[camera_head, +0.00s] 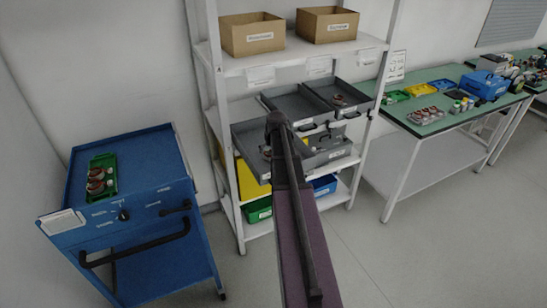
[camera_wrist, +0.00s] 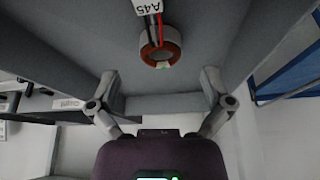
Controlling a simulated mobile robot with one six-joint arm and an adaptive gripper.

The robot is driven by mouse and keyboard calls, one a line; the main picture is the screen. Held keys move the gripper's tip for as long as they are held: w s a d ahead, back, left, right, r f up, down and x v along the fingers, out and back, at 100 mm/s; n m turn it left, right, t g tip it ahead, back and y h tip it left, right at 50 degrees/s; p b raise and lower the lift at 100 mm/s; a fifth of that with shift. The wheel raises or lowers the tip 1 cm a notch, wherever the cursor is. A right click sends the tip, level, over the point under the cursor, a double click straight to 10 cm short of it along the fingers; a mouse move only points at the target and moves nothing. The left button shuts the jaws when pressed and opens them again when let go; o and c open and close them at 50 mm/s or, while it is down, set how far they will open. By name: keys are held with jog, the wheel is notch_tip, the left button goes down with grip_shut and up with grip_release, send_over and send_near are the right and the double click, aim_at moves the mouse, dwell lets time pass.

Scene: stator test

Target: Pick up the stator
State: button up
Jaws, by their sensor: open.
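A stator (camera_wrist: 160,45), a grey ring with copper-coloured windings, lies in a grey tray (camera_wrist: 95,35) in the wrist view. Red and dark wires run from it to a white tag marked A45 (camera_wrist: 176,7). My gripper (camera_wrist: 163,88) is open, its two fingers apart on either side below the stator in the picture, with nothing between them. In the head view my arm reaches to the grey drawers on the shelf and hides the gripper. A copper-coloured stator (camera_head: 338,101) shows in the upper right drawer.
The white shelf rack (camera_head: 235,66) holds two cardboard boxes (camera_head: 251,35) above the drawers. A blue cart (camera_head: 140,160) at left carries a green tray (camera_head: 104,190) with copper-coloured parts. A green-topped workbench (camera_head: 455,128) stands at right. The floor in front is clear.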

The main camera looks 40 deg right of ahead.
jog(key=shift+w+b+x, duration=0.2)
jog(key=shift+b+x, duration=2.05)
jog(key=shift+x, duration=0.35)
jog(key=shift+d+r, duration=0.1)
jog(key=c, duration=1.2)
